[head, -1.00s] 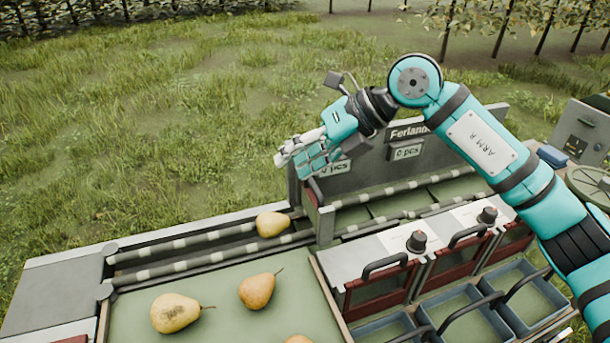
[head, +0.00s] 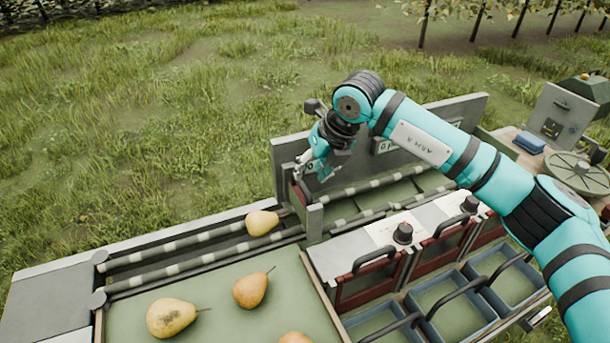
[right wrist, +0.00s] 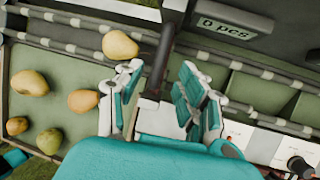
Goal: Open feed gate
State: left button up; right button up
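The feed gate (head: 302,193) is a dark reddish panel by a grey post, across the two-rail lane beside the grey back board. A yellow pear (head: 262,222) lies on the rails just left of it. My right gripper (head: 308,172) is at the top of the gate, and its fingers hide part of it. In the right wrist view my right gripper (right wrist: 160,95) has its fingers apart, with the narrow dark top of the gate (right wrist: 163,55) between them. I cannot tell whether they touch it. The pear (right wrist: 121,45) shows left of the gate there.
Several pears lie on the green tray (head: 215,298) in front of the lane. To the right are reddish flaps with black handles and blue bins (head: 440,322). A grey box (head: 563,115) and a round scale-like disc (head: 575,170) stand at the far right.

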aim_at(303, 184)
jog(key=shift+p+x, duration=0.35)
jog(key=shift+x, duration=2)
grip_shut()
